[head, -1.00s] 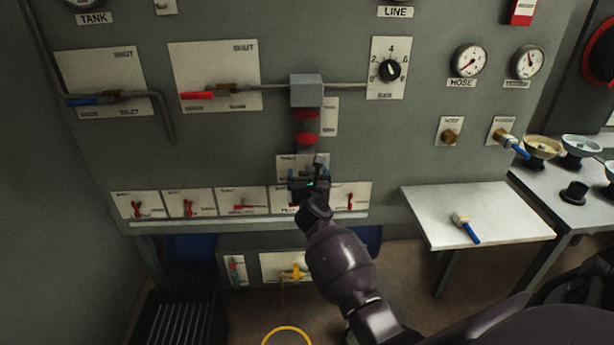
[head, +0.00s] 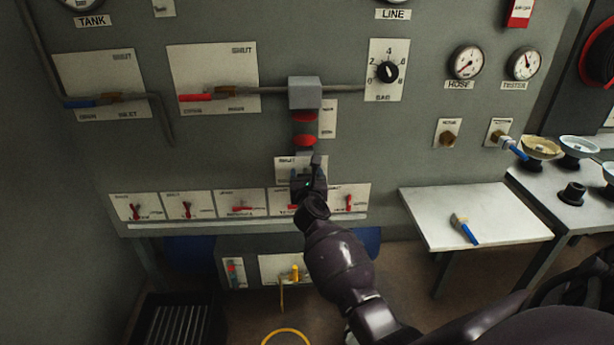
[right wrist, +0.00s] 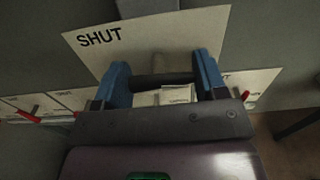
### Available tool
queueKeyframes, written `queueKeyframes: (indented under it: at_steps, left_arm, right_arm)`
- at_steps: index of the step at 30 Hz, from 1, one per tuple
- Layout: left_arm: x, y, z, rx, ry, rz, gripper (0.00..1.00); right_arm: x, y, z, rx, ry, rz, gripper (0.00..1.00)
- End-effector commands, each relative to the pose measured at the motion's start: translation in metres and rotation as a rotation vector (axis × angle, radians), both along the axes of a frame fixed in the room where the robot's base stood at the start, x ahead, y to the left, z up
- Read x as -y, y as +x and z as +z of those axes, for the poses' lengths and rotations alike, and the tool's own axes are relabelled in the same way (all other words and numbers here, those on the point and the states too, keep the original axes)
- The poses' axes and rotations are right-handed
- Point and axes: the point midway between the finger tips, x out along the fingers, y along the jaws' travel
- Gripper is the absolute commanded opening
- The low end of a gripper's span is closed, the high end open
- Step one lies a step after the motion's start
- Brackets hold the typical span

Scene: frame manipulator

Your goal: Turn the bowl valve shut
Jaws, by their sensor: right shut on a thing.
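The bowl valve sits on a white plate (head: 286,168) on the grey panel, under a grey block (head: 305,92) and a bowl with red bands (head: 305,130). My right gripper (head: 309,180) is at this plate and hides most of the valve. In the right wrist view, its blue fingers (right wrist: 162,75) stand either side of a dark bar, the valve handle (right wrist: 165,80), and are shut on it. The plate (right wrist: 145,45) behind reads SHUT at its upper left. How far the handle is turned is hard to tell. My left gripper is not in view.
A row of small red-handled valves (head: 240,209) runs below. A red handle (head: 195,97) and a blue handle (head: 80,103) sit to the left. A side table (head: 480,205) at the right holds a blue-handled tool (head: 465,230). A yellow valve (head: 295,272) is low down.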

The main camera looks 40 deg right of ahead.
Motion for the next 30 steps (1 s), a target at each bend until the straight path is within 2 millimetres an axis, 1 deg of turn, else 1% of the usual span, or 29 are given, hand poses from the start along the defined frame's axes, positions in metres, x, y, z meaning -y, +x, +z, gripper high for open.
queueKeyframes:
  at_steps: [5,13,25,30]
  left_arm:
    - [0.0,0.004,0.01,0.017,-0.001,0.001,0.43]
    - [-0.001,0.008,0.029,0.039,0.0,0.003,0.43]
    - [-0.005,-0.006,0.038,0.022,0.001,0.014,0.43]
    - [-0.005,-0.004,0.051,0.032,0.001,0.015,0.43]
  right_arm:
    - [0.0,0.0,0.004,-0.039,-0.066,0.001,0.42]
    - [0.0,0.0,0.006,-0.155,-0.253,0.0,0.42]
    - [-0.001,0.0,0.004,-0.356,-0.578,0.002,0.42]
    - [-0.001,0.0,0.004,-0.441,-0.717,0.001,0.42]
